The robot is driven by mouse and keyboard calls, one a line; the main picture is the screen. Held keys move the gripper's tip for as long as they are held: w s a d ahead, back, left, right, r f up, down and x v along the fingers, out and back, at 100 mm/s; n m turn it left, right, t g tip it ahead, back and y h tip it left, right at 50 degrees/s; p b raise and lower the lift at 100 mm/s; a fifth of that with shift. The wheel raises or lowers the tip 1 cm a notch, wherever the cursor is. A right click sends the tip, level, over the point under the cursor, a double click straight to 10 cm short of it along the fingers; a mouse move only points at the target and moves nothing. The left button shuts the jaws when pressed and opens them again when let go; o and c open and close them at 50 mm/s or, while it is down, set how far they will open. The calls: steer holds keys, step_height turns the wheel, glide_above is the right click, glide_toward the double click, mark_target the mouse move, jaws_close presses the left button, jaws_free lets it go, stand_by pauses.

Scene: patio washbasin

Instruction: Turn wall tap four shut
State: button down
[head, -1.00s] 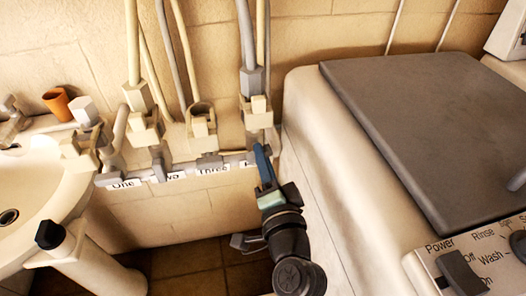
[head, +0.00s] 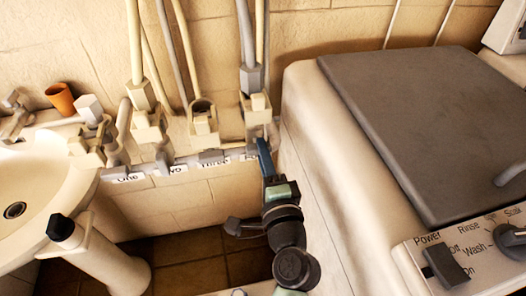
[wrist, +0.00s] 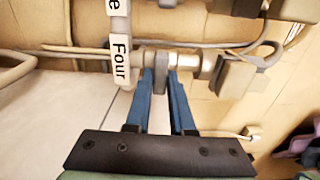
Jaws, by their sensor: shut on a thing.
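Wall tap four (head: 257,108) is the rightmost of the wall taps, with a grey hose fitting above it. My gripper (head: 263,148) reaches up to it from below with blue fingers. In the wrist view, my gripper (wrist: 161,78) has its two fingers on either side of the tap's grey lever (wrist: 158,112) and is shut on it. The "Four" label (wrist: 120,62) sits just left of the fingertips. In the head view, the fingers and tap body hide most of the lever.
Taps one, two and three stand close by on the left, with hoses above. A washing machine (head: 410,120) stands close on my gripper's right. Tiled floor shows below.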

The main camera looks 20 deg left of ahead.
steer(key=c, duration=0.8)
jaws_free()
steer(key=shift+s+d, duration=0.1)
steer(key=b+v, duration=0.1)
steer(key=v, duration=1.1)
steer(key=shift+s+d+b, duration=0.2)
steer(key=shift+s+b, duration=0.1)
steer(key=shift+b, duration=0.05)
